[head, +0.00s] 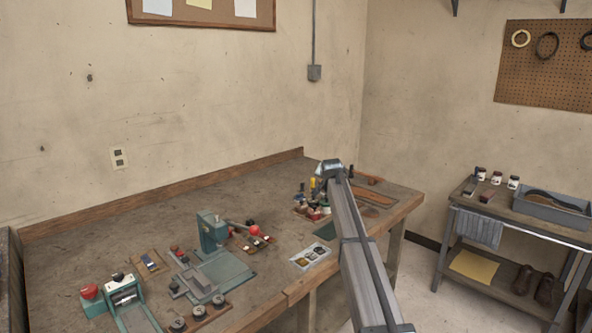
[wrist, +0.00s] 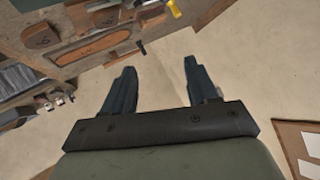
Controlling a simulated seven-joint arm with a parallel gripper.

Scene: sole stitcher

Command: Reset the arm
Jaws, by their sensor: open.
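My gripper (wrist: 158,80) is open and empty in the wrist view. Its two dark fingers stand apart, with only pale wall showing between and beyond them. In the head view, my grey arm reaches from the lower right edge toward the far right end of the workbench (head: 85,226). The arm's far end is above the bench there, and the fingers cannot be made out in that view.
On the bench are a green stitching machine (head: 213,232), a small parts tray (head: 310,256) and a red-knobbed green device (head: 120,290). A side cart (head: 520,222) stands at right with a grey bin (head: 552,208). The bench's back left is clear.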

